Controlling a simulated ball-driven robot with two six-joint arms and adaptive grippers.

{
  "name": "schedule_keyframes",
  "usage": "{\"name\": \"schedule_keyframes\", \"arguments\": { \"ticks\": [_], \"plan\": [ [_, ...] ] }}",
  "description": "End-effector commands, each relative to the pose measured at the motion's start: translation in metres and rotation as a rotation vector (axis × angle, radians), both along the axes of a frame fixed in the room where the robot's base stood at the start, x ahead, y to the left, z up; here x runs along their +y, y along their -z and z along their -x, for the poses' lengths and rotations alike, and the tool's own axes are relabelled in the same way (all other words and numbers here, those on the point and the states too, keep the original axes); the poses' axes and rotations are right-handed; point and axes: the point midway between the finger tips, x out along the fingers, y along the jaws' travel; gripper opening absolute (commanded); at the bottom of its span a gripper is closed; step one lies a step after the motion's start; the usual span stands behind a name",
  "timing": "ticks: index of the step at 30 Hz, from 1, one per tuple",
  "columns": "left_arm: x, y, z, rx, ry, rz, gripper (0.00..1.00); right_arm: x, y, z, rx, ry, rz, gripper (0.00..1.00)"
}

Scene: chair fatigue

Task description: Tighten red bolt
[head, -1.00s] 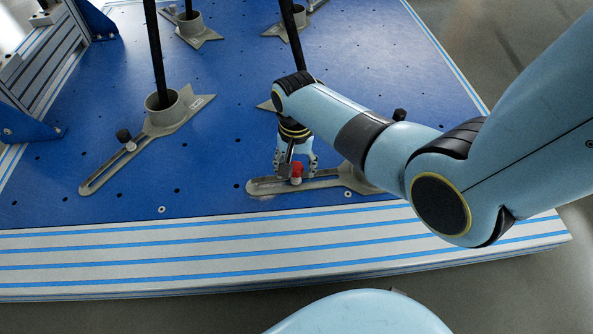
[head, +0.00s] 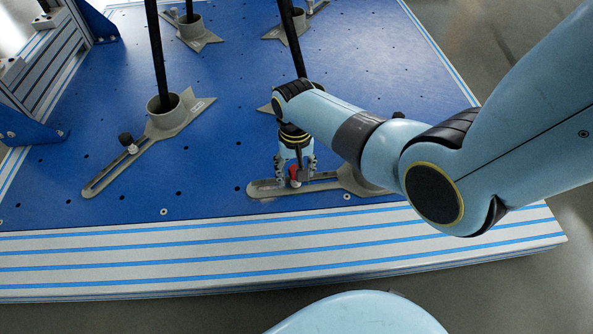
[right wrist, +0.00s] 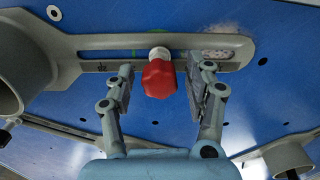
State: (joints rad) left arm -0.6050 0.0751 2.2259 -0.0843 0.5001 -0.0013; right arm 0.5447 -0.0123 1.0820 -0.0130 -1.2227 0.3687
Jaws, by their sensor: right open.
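The red bolt (right wrist: 159,78) has a knobbed red head on a pale collar and sits in the slot of a grey clamp bracket (right wrist: 90,42). In the head view the red bolt (head: 294,172) shows partly behind my fingers, over the bracket (head: 325,187) near the platform's front edge. My right gripper (head: 295,176) points down at the bolt. In the right wrist view my right gripper (right wrist: 165,82) is open, with one finger on each side of the red head and gaps between. My left gripper is out of view.
Another slotted bracket (head: 110,170) with a black knob (head: 126,140) lies to the left on the blue platform (head: 215,180). Black poles (head: 158,60) stand in the bracket sockets. A grey frame (head: 40,80) stands at the far left. Blue surface between the brackets is clear.

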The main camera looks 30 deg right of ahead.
Motion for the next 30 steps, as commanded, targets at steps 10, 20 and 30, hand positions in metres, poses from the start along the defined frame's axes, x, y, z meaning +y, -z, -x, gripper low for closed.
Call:
{"name": "schedule_keyframes", "arguments": {
  "ticks": [10, 20, 30],
  "plan": [
    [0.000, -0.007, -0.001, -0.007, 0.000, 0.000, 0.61, 0.000, -0.002, 0.000, -0.001, -0.104, 0.000, 0.54],
    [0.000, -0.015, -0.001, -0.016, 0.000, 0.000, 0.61, 0.000, 0.001, 0.000, 0.001, -0.352, 0.000, 0.54],
    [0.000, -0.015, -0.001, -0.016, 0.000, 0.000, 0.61, 0.000, 0.001, 0.001, 0.001, -0.349, 0.000, 0.22]
  ]
}}
